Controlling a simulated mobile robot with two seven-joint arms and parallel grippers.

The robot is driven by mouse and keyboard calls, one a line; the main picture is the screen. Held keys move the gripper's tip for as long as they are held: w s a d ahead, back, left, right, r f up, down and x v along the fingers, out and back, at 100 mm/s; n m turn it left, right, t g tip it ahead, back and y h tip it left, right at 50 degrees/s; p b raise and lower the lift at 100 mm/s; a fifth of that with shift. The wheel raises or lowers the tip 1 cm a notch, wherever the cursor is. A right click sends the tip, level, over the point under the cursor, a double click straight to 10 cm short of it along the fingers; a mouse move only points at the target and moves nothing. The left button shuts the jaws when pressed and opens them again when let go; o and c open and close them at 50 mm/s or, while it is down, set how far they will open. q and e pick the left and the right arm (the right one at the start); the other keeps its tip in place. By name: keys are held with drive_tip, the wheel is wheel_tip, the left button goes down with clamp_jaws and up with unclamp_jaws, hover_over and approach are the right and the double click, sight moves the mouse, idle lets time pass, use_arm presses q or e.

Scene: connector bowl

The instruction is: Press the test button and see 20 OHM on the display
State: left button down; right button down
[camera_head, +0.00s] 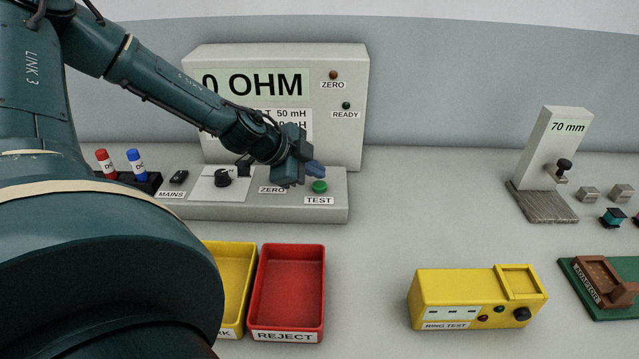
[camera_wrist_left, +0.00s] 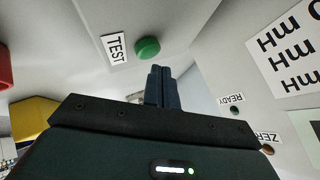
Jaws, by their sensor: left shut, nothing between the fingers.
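The green TEST button (camera_head: 319,186) sits at the right end of the grey control box (camera_head: 240,208). It also shows in the left wrist view (camera_wrist_left: 147,48), beside its TEST label. My left gripper (camera_head: 314,168) is shut and empty, its fingertips just above and behind the button. In the left wrist view the closed fingers (camera_wrist_left: 158,72) point near the button, and I cannot tell whether they touch it. My right gripper is not in view.
The ZERO control is partly hidden behind my gripper. Red and blue probes (camera_head: 103,163) stand in a black holder at left. A red REJECT tray (camera_head: 287,335), a yellow tray (camera_head: 236,255) and a yellow RING TEST box (camera_head: 440,295) are in front. The bench between them is clear.

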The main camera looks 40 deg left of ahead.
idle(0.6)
use_arm(q)
drive_tip(key=shift+f+b, duration=0.35)
drive_tip(key=shift+f, duration=0.1)
drive_tip(key=shift+f+b, duration=0.4)
drive_tip(key=shift+f, duration=0.15)
idle(0.6)
drive_tip(key=shift+r, duration=0.15)
drive_tip(key=shift+r+p, duration=0.8)
drive_tip(key=shift+p, duration=0.1)
